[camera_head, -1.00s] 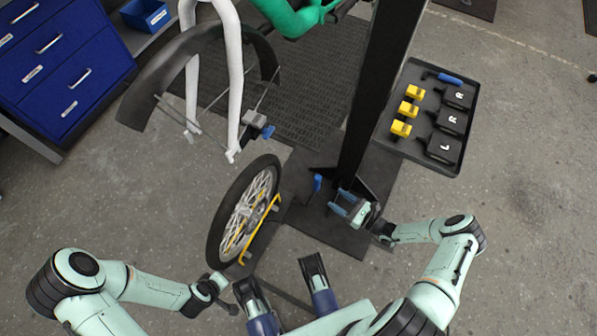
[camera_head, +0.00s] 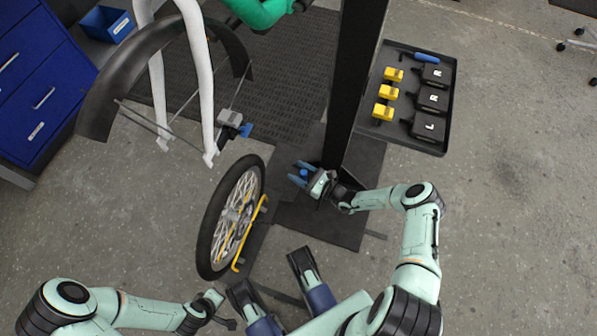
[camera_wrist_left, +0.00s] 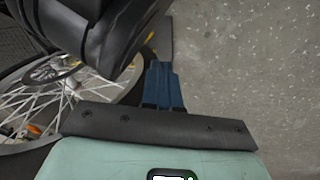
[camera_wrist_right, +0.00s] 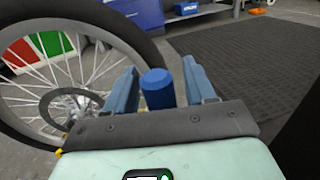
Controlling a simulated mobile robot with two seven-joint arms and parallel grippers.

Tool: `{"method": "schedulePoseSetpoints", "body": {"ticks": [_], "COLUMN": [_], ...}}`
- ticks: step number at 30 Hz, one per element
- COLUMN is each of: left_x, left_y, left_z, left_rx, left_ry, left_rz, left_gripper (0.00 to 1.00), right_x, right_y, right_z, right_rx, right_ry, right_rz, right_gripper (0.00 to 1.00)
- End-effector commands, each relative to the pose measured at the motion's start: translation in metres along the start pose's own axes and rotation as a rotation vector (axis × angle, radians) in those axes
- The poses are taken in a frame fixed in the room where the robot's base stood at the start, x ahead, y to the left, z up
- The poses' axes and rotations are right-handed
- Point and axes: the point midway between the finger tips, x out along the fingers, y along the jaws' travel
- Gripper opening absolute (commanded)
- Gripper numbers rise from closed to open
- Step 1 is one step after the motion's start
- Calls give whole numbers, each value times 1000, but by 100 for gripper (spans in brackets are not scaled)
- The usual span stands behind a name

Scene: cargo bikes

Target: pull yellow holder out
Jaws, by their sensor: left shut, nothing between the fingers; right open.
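The yellow holder (camera_head: 252,232) is a thin bent yellow bar low along the right side of the spoked wheel (camera_head: 213,235), which stands upright with a black tyre. A bit of yellow shows at the left in the right wrist view (camera_wrist_right: 60,153). My right gripper (camera_head: 298,173) is open at the foot of the black post. A blue knob (camera_wrist_right: 157,88) stands between its fingers, with gaps visible on both sides. My left gripper (camera_wrist_left: 163,85) is shut and empty, low beside the wheel; its fingertips are hard to make out in the head view.
The black post (camera_head: 350,90) rises from a dark base plate (camera_head: 330,220). A white fork (camera_head: 205,90) with a black mudguard hangs above the wheel. A black tray (camera_head: 440,148) with yellow blocks and black pieces is at the right.

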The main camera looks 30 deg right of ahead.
Motion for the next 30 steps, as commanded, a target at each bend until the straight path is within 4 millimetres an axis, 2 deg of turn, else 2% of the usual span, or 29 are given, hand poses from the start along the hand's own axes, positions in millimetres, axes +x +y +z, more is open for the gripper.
{"method": "schedulePoseSetpoints", "body": {"ticks": [9, 11, 12, 14, 15, 30], "left_x": [1, 1, 1, 1, 1, -2], "left_y": [-2, -2, -2, -2, -2, 1], "left_z": [2, 2, 2, 2, 2, -2], "left_rx": [-2, -2, -2, -2, -2, 0], "left_ry": [-5, -5, -5, -5, -5, 5], "left_rz": [-3, -3, -3, -3, -3, 1], "left_gripper": [0, 0, 0, 0, 0, 0], "right_x": [3, 3, 3, 3, 3, -2], "right_y": [0, 0, 0, 0, 0, -1], "right_z": [0, 0, 0, 0, 0, 0], "right_rx": [0, 0, 0, 0, 0, 0], "right_ry": [0, 0, 0, 0, 0, 2], "right_rz": [1, 1, 1, 1, 1, 0], "right_gripper": [54, 38, 25, 6, 0, 0]}}
